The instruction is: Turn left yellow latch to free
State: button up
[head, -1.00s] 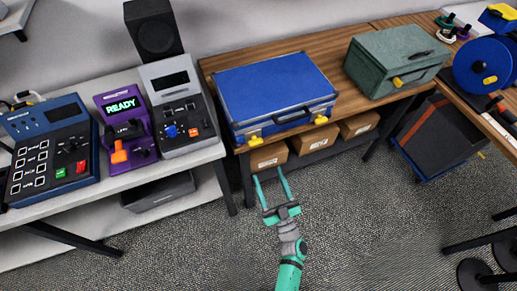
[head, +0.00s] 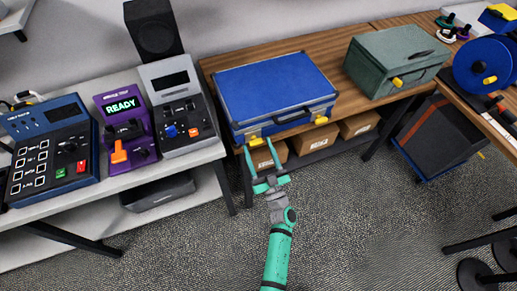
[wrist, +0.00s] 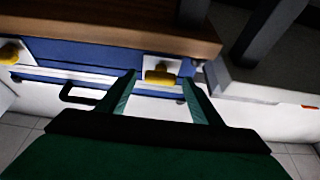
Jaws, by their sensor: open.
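The blue case (head: 275,88) lies closed on the wooden table, with two yellow latches on its front and a dark handle (head: 291,117) between them. The left yellow latch (head: 255,142) is at the case's lower left front; the right yellow latch (head: 321,120) is further right. My gripper (head: 258,145) is open, with its teal fingers pointing at the left latch. In the wrist view, the left latch (wrist: 160,76) shows between the open fingertips, apart from both. The right latch (wrist: 10,53) shows at the left edge there. I cannot tell the remaining distance in depth.
The wooden table edge (wrist: 110,28) runs close by the fingers. Cardboard boxes (head: 312,142) sit on the shelf below. A green box (head: 395,62) stands right of the case, and a bench with a purple device (head: 125,128) stands left. The floor in front is clear.

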jog(key=shift+c, duration=0.3)
jog(key=c, duration=1)
jog(key=shift+n+y, duration=0.4)
jog(key=shift+n, duration=0.2)
jog(key=n+g+y, duration=0.1)
jog(key=n+g, duration=0.1)
jog(key=n, duration=0.3)
jog(key=n+g+y, duration=0.2)
jog(key=n, duration=0.4)
jog(key=n+g+y, duration=0.1)
jog(key=n+g, duration=0.1)
jog(key=n, duration=0.3)
jog(key=shift+w+d+r+n, duration=0.15)
jog(key=shift+d+r+n, duration=0.1)
jog(key=shift+d+n, duration=0.15)
jog(key=n+g, duration=0.2)
jog(key=n, duration=0.2)
jog(key=shift+r, duration=0.15)
jog(key=shift+n, duration=0.4)
